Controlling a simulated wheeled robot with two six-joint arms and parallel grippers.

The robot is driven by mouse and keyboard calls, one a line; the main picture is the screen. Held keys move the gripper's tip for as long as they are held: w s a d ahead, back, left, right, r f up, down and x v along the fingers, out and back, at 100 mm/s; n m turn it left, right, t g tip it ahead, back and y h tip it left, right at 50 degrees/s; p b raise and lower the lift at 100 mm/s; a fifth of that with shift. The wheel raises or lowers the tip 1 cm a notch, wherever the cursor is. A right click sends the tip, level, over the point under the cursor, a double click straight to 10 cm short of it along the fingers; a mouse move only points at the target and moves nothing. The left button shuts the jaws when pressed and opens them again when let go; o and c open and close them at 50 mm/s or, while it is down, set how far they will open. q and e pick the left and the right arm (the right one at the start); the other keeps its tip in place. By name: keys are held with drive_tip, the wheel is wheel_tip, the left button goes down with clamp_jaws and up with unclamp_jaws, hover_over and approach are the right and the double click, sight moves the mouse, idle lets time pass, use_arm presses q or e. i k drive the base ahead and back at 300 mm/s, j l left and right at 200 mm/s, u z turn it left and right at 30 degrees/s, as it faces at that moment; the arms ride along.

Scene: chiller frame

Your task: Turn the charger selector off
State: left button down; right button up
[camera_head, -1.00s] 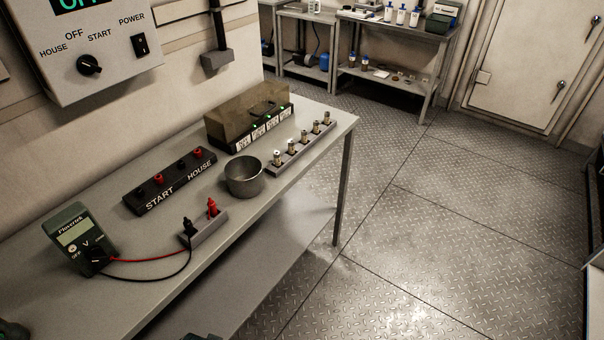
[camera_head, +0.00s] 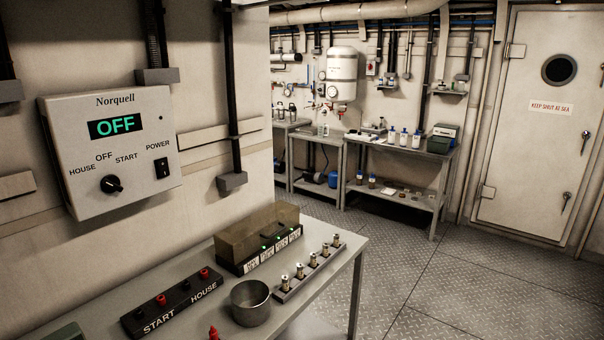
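The charger box (camera_head: 75,125), marked Norquell, is a pale grey panel on the wall at the left. Its display (camera_head: 115,126) reads OFF in green. Below it is the black round selector knob (camera_head: 111,184), with HOUSE printed to its upper left, OFF above and START to its upper right. The knob's grip looks slanted, but I cannot tell for certain which label it points to. A black POWER rocker switch (camera_head: 162,168) sits right of the knob. Neither of my grippers shows in this view.
Below the box, a grey bench (camera_head: 225,315) holds the START/HOUSE terminal strip (camera_head: 170,306), a metal cup (camera_head: 250,302), a battery-like box (camera_head: 256,232) and a rack of several small fittings (camera_head: 308,268). A wall conduit box (camera_head: 232,181) is right of the charger. Floor is open at right.

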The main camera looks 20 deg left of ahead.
sight(109, 183)
drive_tip(key=u, duration=1.45)
